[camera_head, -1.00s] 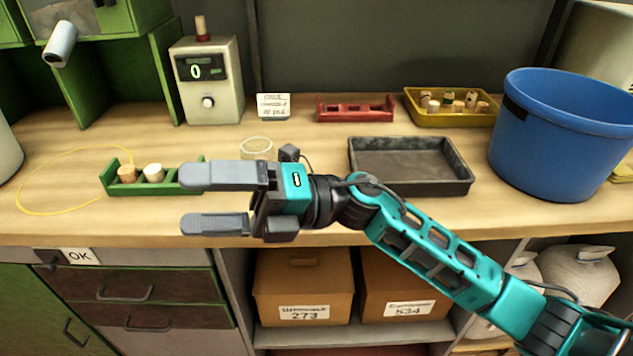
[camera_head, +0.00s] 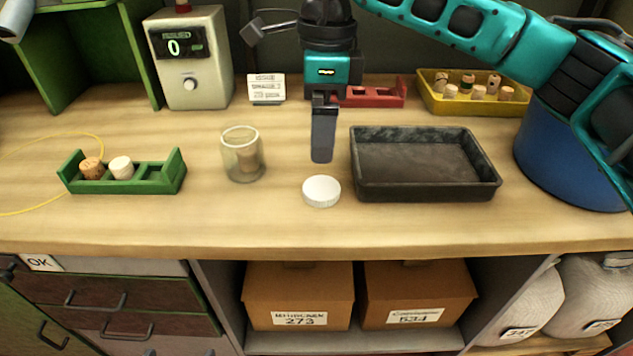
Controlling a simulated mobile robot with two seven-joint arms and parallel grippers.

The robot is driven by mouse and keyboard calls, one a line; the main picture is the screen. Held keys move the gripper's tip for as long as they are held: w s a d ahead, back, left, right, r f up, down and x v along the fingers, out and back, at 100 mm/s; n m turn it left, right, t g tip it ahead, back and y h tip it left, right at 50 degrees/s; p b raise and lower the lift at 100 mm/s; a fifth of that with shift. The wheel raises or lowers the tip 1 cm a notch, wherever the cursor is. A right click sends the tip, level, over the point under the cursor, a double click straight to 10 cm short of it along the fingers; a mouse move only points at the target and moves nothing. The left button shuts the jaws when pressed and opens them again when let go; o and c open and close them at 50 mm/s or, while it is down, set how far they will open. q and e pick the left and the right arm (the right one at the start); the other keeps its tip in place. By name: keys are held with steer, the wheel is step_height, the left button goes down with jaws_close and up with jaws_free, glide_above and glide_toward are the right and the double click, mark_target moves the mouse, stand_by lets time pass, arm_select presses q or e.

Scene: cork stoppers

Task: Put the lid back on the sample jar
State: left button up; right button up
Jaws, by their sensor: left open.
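The sample jar (camera_head: 242,160) is a clear open glass stands upright on the bench, with a brownish cork stopper inside. The white round lid (camera_head: 321,191) lies flat on the bench to the right of the jar and nearer the front edge. My left gripper (camera_head: 322,157) points down just behind the lid, open and empty. It is seen side-on, so one finger hides the other. It looks apart from the lid; its exact height above the bench is hard to tell. My right gripper is not in view.
A dark tray (camera_head: 363,187) stands right of the lid. A green rack (camera_head: 130,187) with two corks is at left. Bench before the jar is clear.

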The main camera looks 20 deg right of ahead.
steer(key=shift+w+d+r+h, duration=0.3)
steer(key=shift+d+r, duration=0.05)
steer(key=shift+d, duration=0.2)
glide_above(321, 187)
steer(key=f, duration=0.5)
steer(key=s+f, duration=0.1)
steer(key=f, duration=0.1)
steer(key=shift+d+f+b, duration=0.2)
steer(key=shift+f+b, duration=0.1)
steer(key=shift+b, duration=0.05)
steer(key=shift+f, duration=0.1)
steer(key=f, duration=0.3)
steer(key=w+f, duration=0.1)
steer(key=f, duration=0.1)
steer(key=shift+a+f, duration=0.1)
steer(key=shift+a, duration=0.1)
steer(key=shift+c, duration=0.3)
